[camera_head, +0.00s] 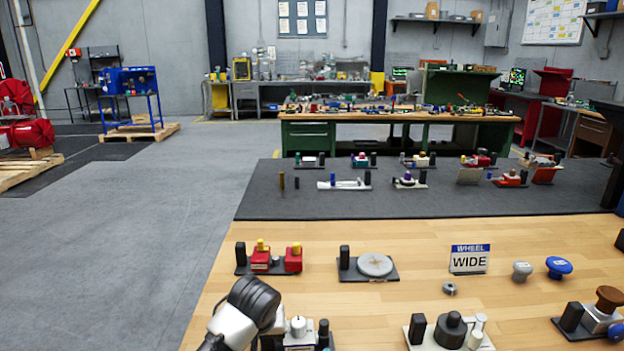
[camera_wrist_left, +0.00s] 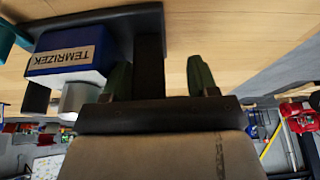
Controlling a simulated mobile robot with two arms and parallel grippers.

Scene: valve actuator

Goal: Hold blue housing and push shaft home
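A silver cylinder (camera_wrist_left: 78,98) shows at the housing's lower end. A black post (camera_wrist_left: 149,60) stands on the same plate beside the housing. My left gripper (camera_wrist_left: 160,78) is open. Its two green fingers are spread, with the post in view between them, nearer the left finger. I cannot tell whether they touch it. My right gripper is not in view.
In the head view, red blocks on a plate (camera_head: 268,260), a round grey disc (camera_head: 375,265) and a WHEEL WIDE sign (camera_head: 469,259) stand on the wooden table. A silver unit (camera_head: 299,335) is beside my left arm. A black-knobbed unit (camera_head: 450,331) stands farther right.

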